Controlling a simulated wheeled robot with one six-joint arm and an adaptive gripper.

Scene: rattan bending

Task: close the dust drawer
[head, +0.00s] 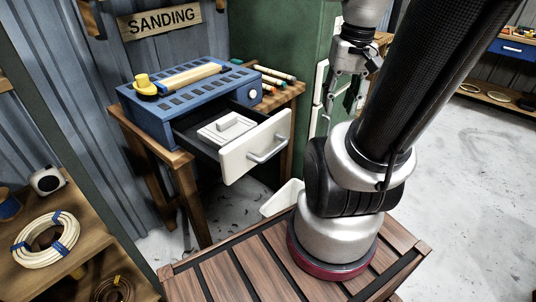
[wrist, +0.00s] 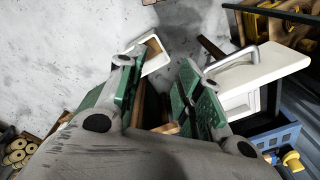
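The dust drawer (head: 238,163) is pulled out of the blue sanding box (head: 150,127) on the wooden table. It has a white front with a grey bar handle (head: 268,147), and a white blocky piece (head: 222,131) lies inside. My gripper (head: 341,104) is up to the right of the drawer front, apart from it, with its fingers spread and empty. In the wrist view the green-padded fingers of my gripper (wrist: 160,92) stand apart. The white drawer front (wrist: 275,68) and its handle (wrist: 232,58) show to their right, touching neither finger as far as I can see.
A yellow knob and a wooden-handled piece (head: 190,77) lie on the sanding box. A white bin (head: 283,198) stands on the floor below the drawer. A green cabinet (head: 280,45) stands behind. A shelf with a rattan coil (head: 45,243) is at left. Floor at right is clear.

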